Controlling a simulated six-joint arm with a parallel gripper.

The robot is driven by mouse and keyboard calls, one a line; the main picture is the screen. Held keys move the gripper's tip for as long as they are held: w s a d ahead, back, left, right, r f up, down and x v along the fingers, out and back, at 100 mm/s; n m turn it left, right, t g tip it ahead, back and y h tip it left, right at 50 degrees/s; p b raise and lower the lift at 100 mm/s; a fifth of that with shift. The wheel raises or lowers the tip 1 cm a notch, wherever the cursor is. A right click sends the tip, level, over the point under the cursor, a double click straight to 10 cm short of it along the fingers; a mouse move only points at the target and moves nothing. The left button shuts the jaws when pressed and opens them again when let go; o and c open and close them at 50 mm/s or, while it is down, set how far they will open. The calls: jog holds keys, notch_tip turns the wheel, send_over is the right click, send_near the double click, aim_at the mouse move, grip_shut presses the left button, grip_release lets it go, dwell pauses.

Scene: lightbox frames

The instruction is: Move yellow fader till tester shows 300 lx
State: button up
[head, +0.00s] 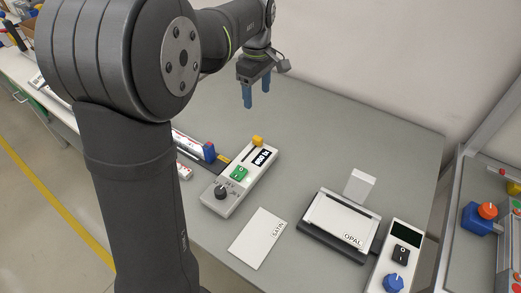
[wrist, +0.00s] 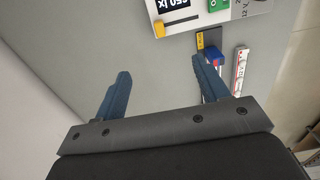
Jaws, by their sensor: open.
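The yellow fader (head: 257,141) sits at the far end of a light grey control box (head: 229,199), which has a green switch and a dark knob. In the wrist view the yellow fader (wrist: 160,29) is near the top, beyond my fingertips. The box's display (head: 262,157) is lit; in the wrist view (wrist: 174,4) it is cut off and seems to end in "50 lx", first digit unclear. My gripper (head: 257,101) is open and empty, raised above the table behind the fader; its blue fingers also show in the wrist view (wrist: 161,68).
An OPAL panel (head: 342,222) lies on a dark base, with a white block (head: 359,187) behind it. A SATIN sheet (head: 258,238) lies in front. A second box (head: 397,260) with a dark screen and blue knob stands right. A blue-red item (head: 209,152) is left of the control box.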

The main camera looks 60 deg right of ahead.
aim_at(257, 138)
jog(key=shift+f, duration=0.35)
jog(key=c, duration=0.3)
jog(key=shift+f, duration=0.3)
jog(key=shift+c, duration=1)
notch_tip(257, 138, down, 16)
jog(key=shift+f, duration=0.2)
grip_shut()
